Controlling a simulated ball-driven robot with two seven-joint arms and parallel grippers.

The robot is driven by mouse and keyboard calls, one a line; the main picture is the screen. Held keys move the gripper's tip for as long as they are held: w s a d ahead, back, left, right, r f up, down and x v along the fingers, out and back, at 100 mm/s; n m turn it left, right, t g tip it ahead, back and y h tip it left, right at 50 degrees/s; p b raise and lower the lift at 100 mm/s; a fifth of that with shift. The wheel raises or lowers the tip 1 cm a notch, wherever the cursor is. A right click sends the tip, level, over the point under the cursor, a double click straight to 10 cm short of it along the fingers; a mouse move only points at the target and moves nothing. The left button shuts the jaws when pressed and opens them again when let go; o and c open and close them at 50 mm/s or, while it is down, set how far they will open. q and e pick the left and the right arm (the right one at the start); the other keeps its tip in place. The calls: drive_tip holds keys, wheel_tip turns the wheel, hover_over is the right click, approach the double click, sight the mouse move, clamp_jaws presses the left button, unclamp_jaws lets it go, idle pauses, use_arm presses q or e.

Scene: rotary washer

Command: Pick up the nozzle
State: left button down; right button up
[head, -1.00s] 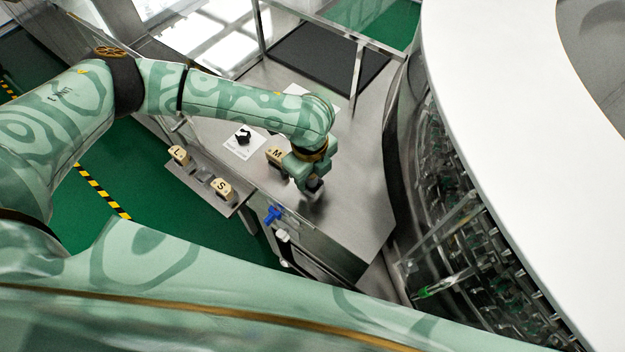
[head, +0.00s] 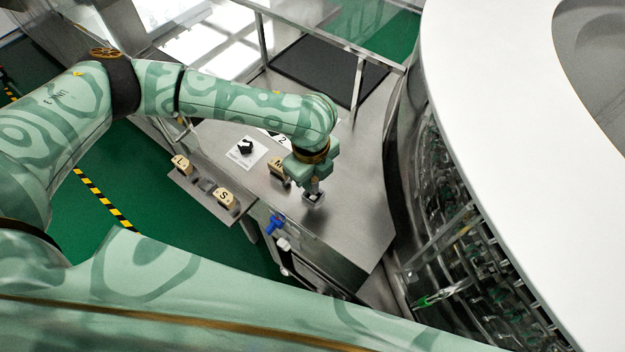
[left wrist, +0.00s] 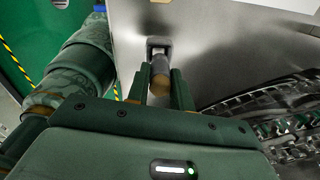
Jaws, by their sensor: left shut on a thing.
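My left gripper (head: 314,184) points down over the steel table, just right of the beige block marked M (head: 279,170). In the left wrist view, the fingers (left wrist: 158,84) are shut on a slim cylindrical piece, the nozzle (left wrist: 159,68), grey with a brownish end. A grey squarish frame (left wrist: 158,44) shows at its far end; it also shows in the head view (head: 313,200) below the fingertips. I cannot tell whether this frame belongs to the nozzle or whether it touches the table. My right gripper is not in view.
Beige blocks marked L (head: 181,165) and S (head: 226,199) sit on a side shelf. A white card with a black shape (head: 246,149) lies on the table (head: 345,225). A blue valve (head: 273,223) is at the front edge. The large rotary machine (head: 455,215) curves along the right.

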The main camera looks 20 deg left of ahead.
use_arm(q)
drive_tip(key=s+d+r+p, duration=0.3)
drive_tip(key=s+r, duration=0.6)
drive_tip(key=s, duration=0.4)
drive_tip(key=shift+s+r+p, duration=0.35)
drive_tip(key=shift+s+p, duration=0.05)
drive_tip(key=shift+p, duration=0.1)
